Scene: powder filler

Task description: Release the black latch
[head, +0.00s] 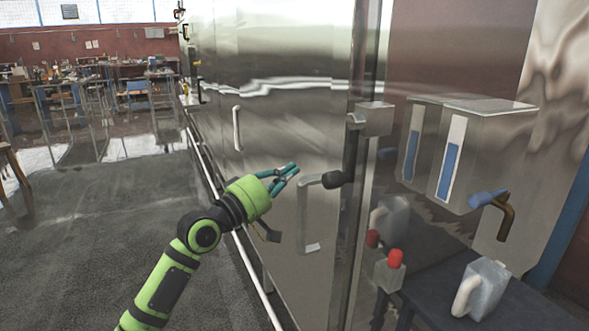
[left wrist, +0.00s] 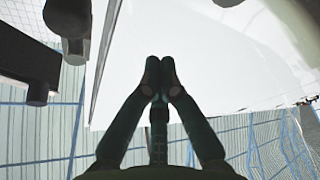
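The black latch (head: 348,155) is a dark lever with a rounded knob, mounted below a metal block at the edge of the steel cabinet front. Its knob points left toward my left gripper. My left gripper (head: 294,169) has teal fingers and is just left of the knob, apart from it, in front of the steel door. In the left wrist view, the fingertips (left wrist: 160,65) come together with nothing seen between them. Dark parts that look like the latch (left wrist: 68,20) are at the upper left there. My right gripper is not in view.
A grey door handle (head: 305,215) is just below my left gripper, and another handle (head: 237,128) is farther left. A red button (head: 395,259), a metal dispenser (head: 478,150) and a jug (head: 482,288) are at right. Open floor (head: 80,230) lies left.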

